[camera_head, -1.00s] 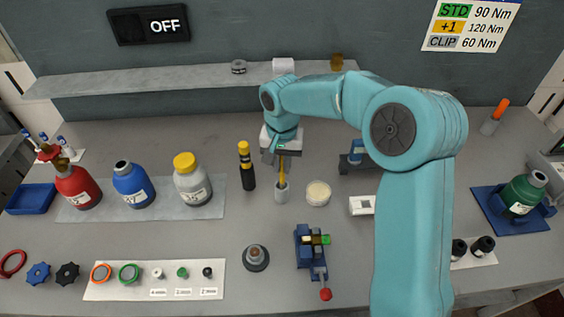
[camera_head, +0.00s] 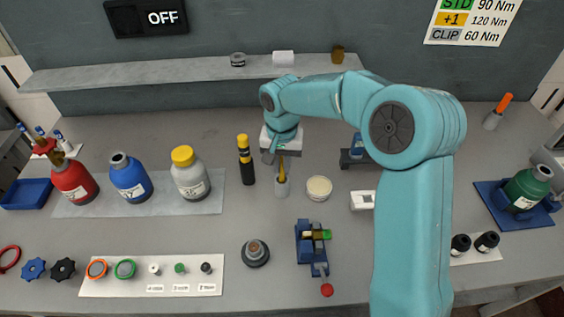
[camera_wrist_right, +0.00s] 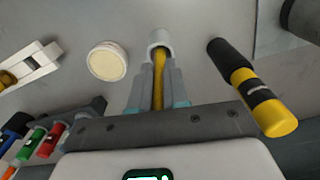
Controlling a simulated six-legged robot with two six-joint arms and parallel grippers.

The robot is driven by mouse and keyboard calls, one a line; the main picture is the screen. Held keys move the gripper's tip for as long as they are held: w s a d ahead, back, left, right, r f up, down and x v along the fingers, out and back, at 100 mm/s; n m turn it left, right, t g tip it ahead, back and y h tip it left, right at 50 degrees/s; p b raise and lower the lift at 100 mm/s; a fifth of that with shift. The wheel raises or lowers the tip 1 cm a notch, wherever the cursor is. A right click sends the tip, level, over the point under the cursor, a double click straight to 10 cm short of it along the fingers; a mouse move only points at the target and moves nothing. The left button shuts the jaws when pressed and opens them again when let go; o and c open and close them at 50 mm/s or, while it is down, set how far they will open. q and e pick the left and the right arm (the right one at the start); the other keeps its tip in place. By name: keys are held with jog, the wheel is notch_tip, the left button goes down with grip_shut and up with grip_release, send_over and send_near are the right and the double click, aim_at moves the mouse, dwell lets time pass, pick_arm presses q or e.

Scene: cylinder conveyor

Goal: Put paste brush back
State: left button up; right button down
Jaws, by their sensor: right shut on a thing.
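The paste brush (camera_head: 282,172) has a yellow handle and stands upright with its lower end in a small grey cup (camera_head: 282,187). My right gripper (camera_head: 283,158) is above the cup and shut on the brush handle. In the right wrist view the yellow brush (camera_wrist_right: 159,75) runs between the two fingers (camera_wrist_right: 158,88) into the mouth of the cup (camera_wrist_right: 159,38). The brush tip is hidden inside the cup. A round tub of pale paste (camera_head: 319,188) stands just right of the cup; it also shows in the right wrist view (camera_wrist_right: 107,61). My left gripper is not in view.
A black and yellow cylinder tool (camera_head: 246,162) stands close left of the cup. Red, blue and grey bottles (camera_head: 190,174) stand further left. A blue fixture (camera_head: 311,246) and a grey round fitting (camera_head: 255,253) are in front.

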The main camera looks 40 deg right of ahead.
jog(key=shift+f+b, duration=0.6)
jog(key=shift+f, duration=0.25)
jog(key=c, duration=1.1)
grip_release()
jog(key=shift+o, duration=0.2)
jog(key=shift+r, duration=0.1)
jog(key=shift+r+p, duration=2.3)
jog(key=shift+r, duration=0.75)
jog(key=shift+f, duration=0.1)
jog(key=shift+s+a, duration=0.1)
